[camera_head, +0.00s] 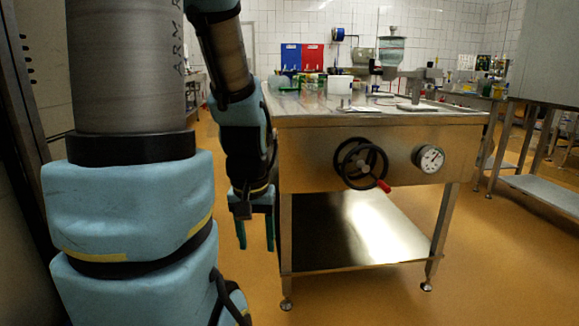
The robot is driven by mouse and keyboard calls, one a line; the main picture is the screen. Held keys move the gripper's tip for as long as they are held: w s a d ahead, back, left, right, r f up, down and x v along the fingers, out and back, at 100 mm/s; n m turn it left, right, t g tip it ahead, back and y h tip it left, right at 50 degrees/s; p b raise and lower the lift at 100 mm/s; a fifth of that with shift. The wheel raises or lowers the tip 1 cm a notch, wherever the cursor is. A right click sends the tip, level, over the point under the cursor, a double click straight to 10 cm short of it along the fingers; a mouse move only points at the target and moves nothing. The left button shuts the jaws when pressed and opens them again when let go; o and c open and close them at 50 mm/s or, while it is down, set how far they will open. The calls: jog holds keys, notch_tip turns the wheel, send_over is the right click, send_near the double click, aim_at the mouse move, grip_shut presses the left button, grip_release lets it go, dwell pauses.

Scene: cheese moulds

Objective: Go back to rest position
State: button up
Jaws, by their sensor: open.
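My gripper (255,232) hangs pointing down at the left of the steel table, with its two green fingers apart and nothing seen between them. It is in front of the table's left front corner, below the level of the table top. My blue and grey arm fills the left of the view and folds down to the gripper. No cheese mould can be made out clearly from here.
A steel table (300,108) with a black handwheel (361,163) and a round gauge (428,158) stands close on the right. A white container (340,85) and other items stand on it. Another steel table (541,188) is at far right. Orange floor between them is clear.

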notch_tip(320, 180, up, 25)
jog(key=p, duration=2.2)
jog(key=shift+p, duration=0.4)
